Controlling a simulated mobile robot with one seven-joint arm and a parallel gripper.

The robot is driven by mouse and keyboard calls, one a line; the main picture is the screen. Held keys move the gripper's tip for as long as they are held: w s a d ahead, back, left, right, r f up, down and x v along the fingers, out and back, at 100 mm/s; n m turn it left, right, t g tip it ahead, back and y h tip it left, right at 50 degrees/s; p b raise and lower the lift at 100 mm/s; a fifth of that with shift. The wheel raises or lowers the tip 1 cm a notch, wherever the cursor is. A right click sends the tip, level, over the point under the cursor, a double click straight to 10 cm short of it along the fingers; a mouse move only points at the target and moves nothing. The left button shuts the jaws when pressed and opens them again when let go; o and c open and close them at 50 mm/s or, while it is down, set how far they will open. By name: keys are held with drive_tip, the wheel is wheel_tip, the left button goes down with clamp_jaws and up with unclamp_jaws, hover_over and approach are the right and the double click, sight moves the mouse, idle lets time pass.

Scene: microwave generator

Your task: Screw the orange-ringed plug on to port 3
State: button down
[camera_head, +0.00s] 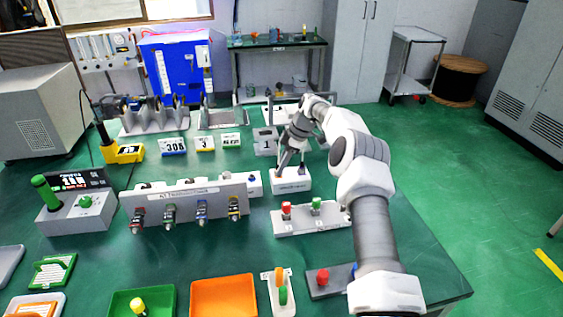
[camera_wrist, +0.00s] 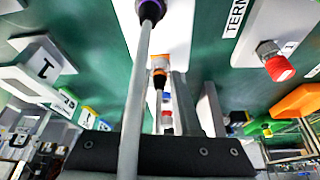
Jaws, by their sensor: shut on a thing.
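My gripper (camera_head: 281,164) is low over a white stand (camera_head: 291,184) right of the table's middle. In the wrist view my gripper (camera_wrist: 160,82) is shut on the orange-ringed plug (camera_wrist: 158,66), which has a dark body below the ring. The fingers partly hide it, and I cannot tell whether it is still touching the stand. A purple-ringed plug (camera_wrist: 150,11) is close by, with its grey cable crossing in front of my palm. A long grey box (camera_head: 185,203) carries several connectors with red, green, blue and yellow rings. I cannot read which one is port 3.
A white plate with red and green caps (camera_head: 316,205) lies just in front of the stand. Number cards (camera_head: 203,143) stand behind the grey box. Green (camera_head: 118,304) and orange (camera_head: 222,297) trays lie at the front. Bare green table shows between them.

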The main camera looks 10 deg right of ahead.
drive_tip(key=shift+f+n, duration=0.1)
drive_tip(key=shift+n, duration=0.3)
idle(0.3)
drive_tip(key=c, duration=0.6)
unclamp_jaws()
drive_tip(key=w+p+v, duration=0.1)
drive_tip(key=p+v, duration=0.8)
drive_tip(key=v, duration=0.8)
drive_tip(key=shift+s+r, duration=0.2)
drive_tip(key=shift+r, duration=0.05)
drive_tip(key=shift+d, duration=0.1)
